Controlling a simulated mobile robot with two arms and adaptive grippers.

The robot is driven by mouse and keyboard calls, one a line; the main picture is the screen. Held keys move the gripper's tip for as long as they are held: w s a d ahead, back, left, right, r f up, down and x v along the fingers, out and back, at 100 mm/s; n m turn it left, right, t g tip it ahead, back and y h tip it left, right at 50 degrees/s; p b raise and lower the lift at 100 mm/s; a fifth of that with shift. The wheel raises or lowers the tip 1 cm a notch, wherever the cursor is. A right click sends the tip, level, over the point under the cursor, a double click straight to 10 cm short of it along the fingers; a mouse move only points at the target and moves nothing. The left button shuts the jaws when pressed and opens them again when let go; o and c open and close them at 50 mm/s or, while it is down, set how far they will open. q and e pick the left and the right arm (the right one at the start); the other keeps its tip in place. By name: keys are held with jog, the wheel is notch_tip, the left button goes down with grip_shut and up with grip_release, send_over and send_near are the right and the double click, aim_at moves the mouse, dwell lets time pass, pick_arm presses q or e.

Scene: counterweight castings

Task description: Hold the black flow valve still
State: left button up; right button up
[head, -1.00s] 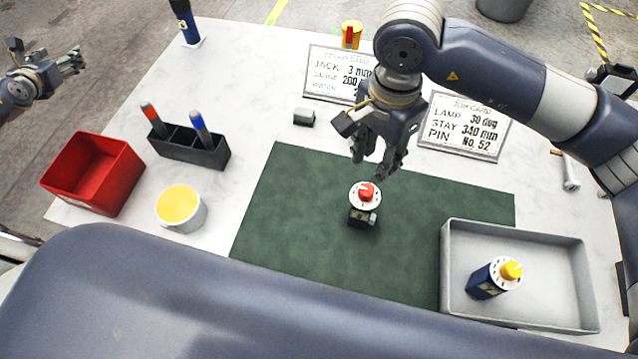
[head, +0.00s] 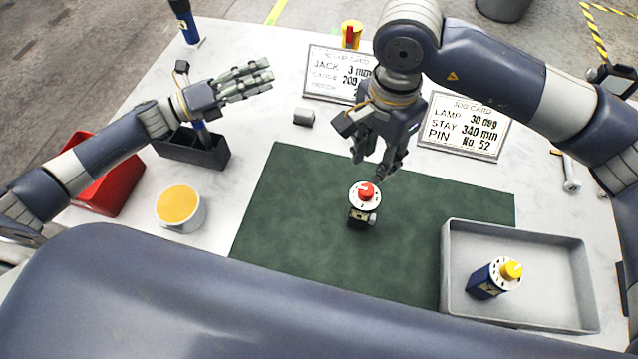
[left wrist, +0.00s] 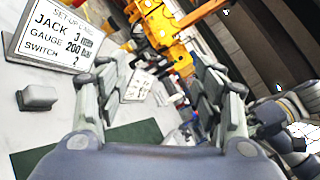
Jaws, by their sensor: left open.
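The black flow valve (head: 359,216), with a white dial and red knob on top, stands upright on the green mat (head: 300,215). My right gripper (head: 376,168) hangs just above and behind it, fingers pointing down and apart, with nothing between them; it appears clear of the valve. My left gripper (head: 252,80) is open and empty, over the table's left rear part, fingers pointing right. In the left wrist view my left gripper's fingers (left wrist: 165,100) are spread wide, and the valve cannot be made out there.
A grey tray (head: 448,265) at the right holds a blue valve with a yellow knob (head: 494,279). A red bin (head: 110,190), black pen holder (head: 190,150) and yellow-filled tub (head: 181,208) are at the left. A small grey block (head: 304,117) and two cards (head: 463,125) lie behind the mat.

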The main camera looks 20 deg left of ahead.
pick_arm(q)
jog(key=s+d+m+g+h, duration=0.4)
jog(key=s+d+m, duration=0.1)
jog(key=d, duration=0.4)
jog(key=m+g+y, duration=0.5)
jog(key=m+g, duration=0.4)
jog(key=m, duration=0.5)
send_near(362, 208)
notch_tip(362, 208, down, 5)
jog(key=w, duration=0.3)
jog(key=x, duration=1)
jog(key=shift+d+f, duration=0.1)
jog(key=shift+f, duration=0.35)
